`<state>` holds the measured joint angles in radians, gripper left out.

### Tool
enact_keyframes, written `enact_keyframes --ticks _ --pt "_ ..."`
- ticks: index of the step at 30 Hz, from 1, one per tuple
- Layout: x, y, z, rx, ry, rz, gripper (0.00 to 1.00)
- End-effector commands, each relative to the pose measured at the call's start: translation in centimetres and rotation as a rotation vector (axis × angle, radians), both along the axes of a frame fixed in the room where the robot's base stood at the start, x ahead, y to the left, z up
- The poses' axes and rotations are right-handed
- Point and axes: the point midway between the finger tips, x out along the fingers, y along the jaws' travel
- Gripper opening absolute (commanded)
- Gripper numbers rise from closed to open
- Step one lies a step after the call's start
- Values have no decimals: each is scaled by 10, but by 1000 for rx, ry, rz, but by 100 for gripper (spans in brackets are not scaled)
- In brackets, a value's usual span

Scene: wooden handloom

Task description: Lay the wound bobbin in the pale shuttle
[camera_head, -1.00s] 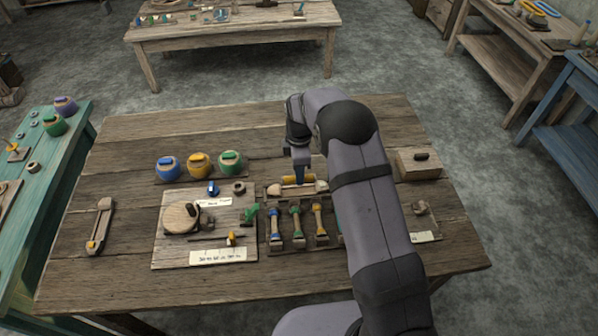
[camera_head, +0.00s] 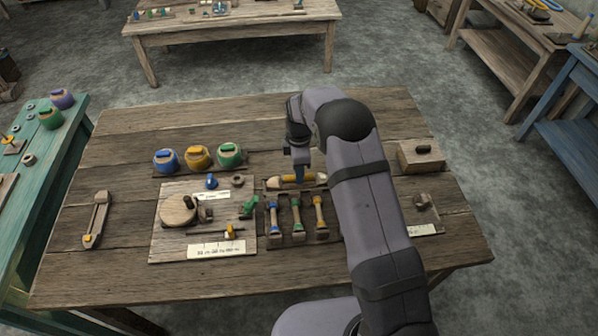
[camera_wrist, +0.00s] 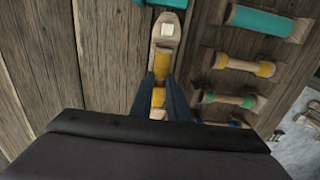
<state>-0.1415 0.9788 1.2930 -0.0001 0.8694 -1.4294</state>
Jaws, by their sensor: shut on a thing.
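A rack (camera_head: 284,240) with blue, green and yellow bobbins stands just in front. A board (camera_head: 175,247) with a round wooden piece (camera_head: 177,210) is left. Three coloured pots (camera_head: 197,157) stand behind it. A wooden block (camera_head: 408,158) sits at right. The bench's back is clear.

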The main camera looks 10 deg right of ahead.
Motion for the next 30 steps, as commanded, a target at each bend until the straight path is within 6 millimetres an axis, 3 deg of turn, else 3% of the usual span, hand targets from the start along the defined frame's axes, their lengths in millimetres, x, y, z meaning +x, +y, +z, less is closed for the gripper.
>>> enact_keyframes --ticks 30 --pt "0 0 -10 0 0 0 0"
